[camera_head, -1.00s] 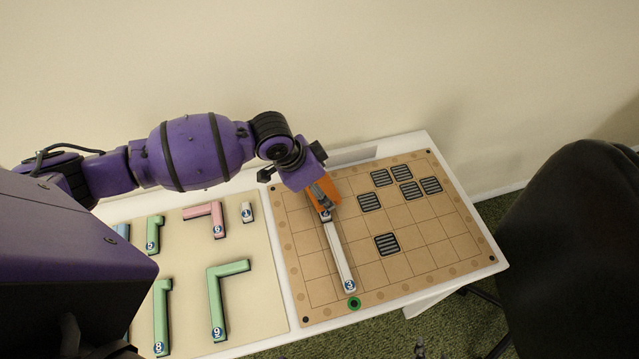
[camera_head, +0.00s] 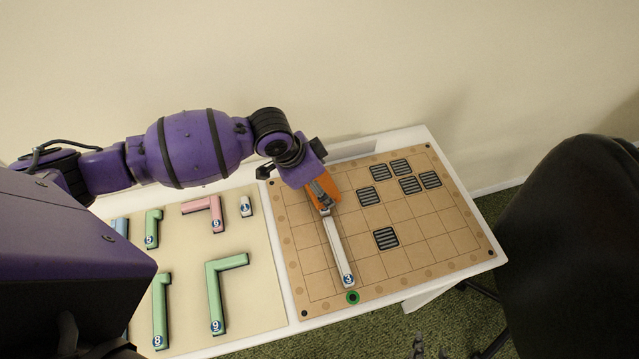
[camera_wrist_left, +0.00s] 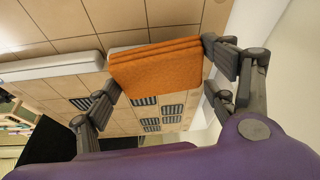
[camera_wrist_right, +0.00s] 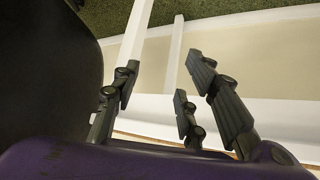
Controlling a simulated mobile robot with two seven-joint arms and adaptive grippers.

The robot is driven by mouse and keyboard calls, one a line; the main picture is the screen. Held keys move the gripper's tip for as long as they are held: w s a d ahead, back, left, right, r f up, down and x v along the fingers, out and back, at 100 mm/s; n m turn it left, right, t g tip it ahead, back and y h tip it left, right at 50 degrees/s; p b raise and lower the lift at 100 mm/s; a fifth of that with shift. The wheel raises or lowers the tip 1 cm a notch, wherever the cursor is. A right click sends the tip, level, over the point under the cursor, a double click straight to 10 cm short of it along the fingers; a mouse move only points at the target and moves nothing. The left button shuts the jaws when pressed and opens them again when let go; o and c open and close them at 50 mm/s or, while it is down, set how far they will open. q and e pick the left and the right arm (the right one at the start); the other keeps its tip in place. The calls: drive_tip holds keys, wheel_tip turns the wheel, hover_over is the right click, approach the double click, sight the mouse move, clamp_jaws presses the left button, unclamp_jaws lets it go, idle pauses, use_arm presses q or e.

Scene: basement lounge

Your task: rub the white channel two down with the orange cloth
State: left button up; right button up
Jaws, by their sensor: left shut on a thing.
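My left gripper (camera_head: 325,206) is shut on the folded orange cloth (camera_wrist_left: 155,70) and holds it low at the board's left part. A white channel with badge 3 (camera_head: 338,252) runs from the gripper toward the near edge. In the left wrist view, a second white channel piece (camera_wrist_left: 127,47) shows behind the cloth's edge, in line with the long white channel (camera_wrist_left: 45,67). Most of that second piece is hidden, and I cannot read its number. I cannot tell whether the cloth touches it. My right gripper (camera_wrist_right: 155,75) is open and empty in the right wrist view.
The tan grid board (camera_head: 440,230) has several dark grates and a green ring (camera_head: 352,297) at its near edge. Left of it, a cream mat (camera_head: 183,255) bears green, pink and other numbered pieces. A dark chair (camera_head: 570,240) stands at the right.

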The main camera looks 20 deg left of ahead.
use_arm(q)
wheel_tip(320, 180, up, 3)
drive_tip(key=shift+s+d+f+p, duration=0.15)
drive_tip(key=shift+p, duration=0.2)
drive_tip(key=shift+s+d+r, duration=0.1)
drive_tip(key=shift+r, duration=0.25)
drive_tip(key=shift+r+p, duration=0.35)
drive_tip(key=shift+p, duration=0.15)
drive_tip(key=shift+r+p, duration=0.6)
drive_tip(key=shift+r, duration=0.45)
drive_tip(key=shift+r+p, duration=0.4)
drive_tip(key=shift+r, duration=0.5)
use_arm(e)
drive_tip(key=r, duration=0.1)
drive_tip(key=a+r, duration=0.1)
drive_tip(key=w+r, duration=0.1)
drive_tip(key=shift+a+r, duration=0.2)
drive_tip(key=shift+r, duration=0.05)
drive_tip(key=shift+r, duration=0.15)
